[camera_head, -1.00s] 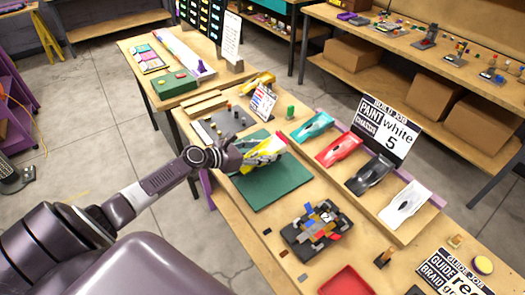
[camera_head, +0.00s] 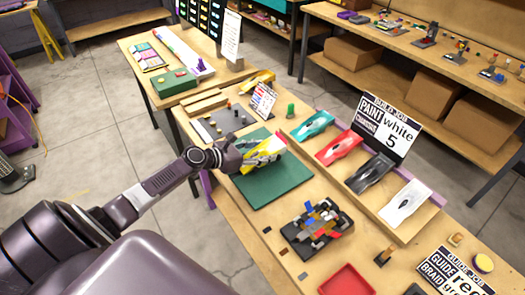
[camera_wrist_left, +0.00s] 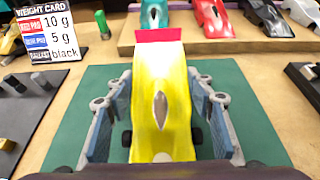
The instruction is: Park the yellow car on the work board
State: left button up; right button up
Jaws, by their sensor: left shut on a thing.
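The yellow car (camera_head: 270,147), with a red rear wing and a dark cockpit mark, is in my left gripper (camera_head: 258,154) over the far part of the green work board (camera_head: 278,188). Dark wheels show low beside the body. The green board (camera_wrist_left: 262,140) spreads beneath. I cannot tell whether the wheels touch it. My right gripper is not in view.
Teal (camera_head: 314,125), red (camera_head: 339,148), black (camera_head: 370,174) and white (camera_head: 403,204) car bodies lie on a raised shelf to the right. A dark tray of bricks (camera_head: 316,225) and a red tray (camera_head: 347,281) are nearer. The board's near part is clear.

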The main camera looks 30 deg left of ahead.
pick_arm(q)
jog(key=shift+f+b, duration=0.45)
jog(key=shift+f, duration=0.2)
jog(key=o, duration=1.3)
jog(key=shift+o, duration=0.2)
jog(key=v, duration=1)
jog(key=shift+s, duration=0.2)
jog(key=shift+v, duration=0.85)
jog(key=shift+a, duration=0.1)
